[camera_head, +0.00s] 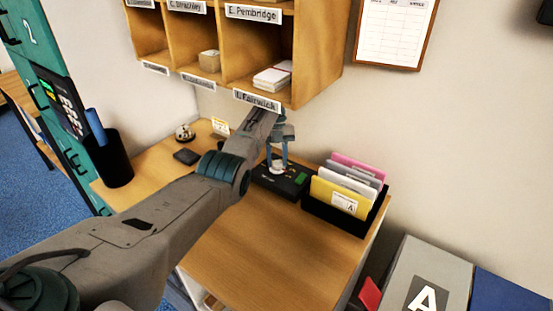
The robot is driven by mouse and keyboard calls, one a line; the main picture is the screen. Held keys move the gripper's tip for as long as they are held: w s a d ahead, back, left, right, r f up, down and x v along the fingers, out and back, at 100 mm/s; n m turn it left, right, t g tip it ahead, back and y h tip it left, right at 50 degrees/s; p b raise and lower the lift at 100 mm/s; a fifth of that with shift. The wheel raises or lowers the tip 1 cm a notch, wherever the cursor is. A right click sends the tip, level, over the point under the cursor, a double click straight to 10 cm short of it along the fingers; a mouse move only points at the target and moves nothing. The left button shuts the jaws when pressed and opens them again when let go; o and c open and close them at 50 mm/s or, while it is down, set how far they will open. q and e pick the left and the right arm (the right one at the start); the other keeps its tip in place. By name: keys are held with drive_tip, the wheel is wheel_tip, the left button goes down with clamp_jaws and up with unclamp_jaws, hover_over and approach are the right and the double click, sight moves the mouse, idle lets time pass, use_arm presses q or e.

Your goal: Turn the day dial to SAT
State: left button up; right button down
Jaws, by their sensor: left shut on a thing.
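The day dial is on a dark box (283,183) on the desk, under the wooden pigeonholes. My left gripper (277,166) points down over this box. Its fingers are shut on the small pale dial knob (277,168) on top. A small green patch shows on the box near its back right. The day markings and the dial's pointer are too small to read. My right gripper does not show.
A black file holder (333,216) with coloured folders stands just right of the box. Pigeonholes (316,55) hang above. A bell (184,132) and a dark pad (186,156) lie left. The front desk top (270,245) is clear.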

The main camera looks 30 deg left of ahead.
use_arm(q)
drive_tip(key=shift+m+y, duration=0.3)
drive_tip(key=shift+m, duration=0.4)
drive_tip(key=shift+d, duration=0.1)
drive_tip(key=o, duration=1)
drive_tip(key=shift+c, duration=0.2)
